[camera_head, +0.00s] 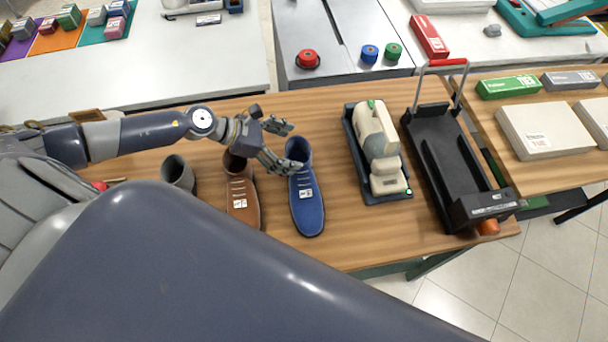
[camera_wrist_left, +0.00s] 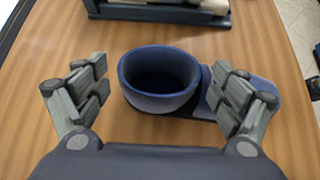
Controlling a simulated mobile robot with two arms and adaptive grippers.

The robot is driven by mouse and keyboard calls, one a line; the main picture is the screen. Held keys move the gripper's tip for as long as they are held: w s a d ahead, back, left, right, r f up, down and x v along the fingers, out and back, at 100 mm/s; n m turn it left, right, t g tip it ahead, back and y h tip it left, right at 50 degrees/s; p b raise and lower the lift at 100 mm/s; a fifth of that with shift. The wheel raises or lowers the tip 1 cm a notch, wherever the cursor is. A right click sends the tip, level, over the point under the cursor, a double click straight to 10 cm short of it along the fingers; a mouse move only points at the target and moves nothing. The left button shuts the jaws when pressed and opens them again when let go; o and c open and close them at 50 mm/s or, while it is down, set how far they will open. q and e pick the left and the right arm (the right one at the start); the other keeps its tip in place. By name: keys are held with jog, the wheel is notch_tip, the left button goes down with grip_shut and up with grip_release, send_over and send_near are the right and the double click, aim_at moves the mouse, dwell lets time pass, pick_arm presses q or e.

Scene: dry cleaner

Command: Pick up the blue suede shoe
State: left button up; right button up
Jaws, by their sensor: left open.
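The blue suede shoe (camera_head: 307,205) stands upright on the wooden table in the head view, its toe toward the front edge and a white tag on it. In the left wrist view its round blue collar (camera_wrist_left: 159,82) shows between the fingers, with the rest of the shoe running right, partly behind the right finger. My left gripper (camera_head: 284,147) is open beside the shoe's ankle opening, its fingers spread to either side of the collar. I see no grip on the shoe. My right gripper is not in view.
A brown shoe (camera_head: 242,199) stands just left of the blue one, and a grey shoe (camera_head: 178,172) is farther left, partly hidden. A beige machine on a dark base (camera_head: 402,196) and a black stand (camera_head: 436,150) are to the right. Bare tabletop lies between the blue shoe and the machine.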

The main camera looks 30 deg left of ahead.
pick_arm(q)
jog(key=shift+p+x, duration=0.45)
jog(key=shift+x, duration=1.1)
jog(key=shift+c, duration=0.3)
jog(key=c, duration=1.3)
jog(key=shift+r, duration=0.1)
jog(key=shift+r, duration=0.1)
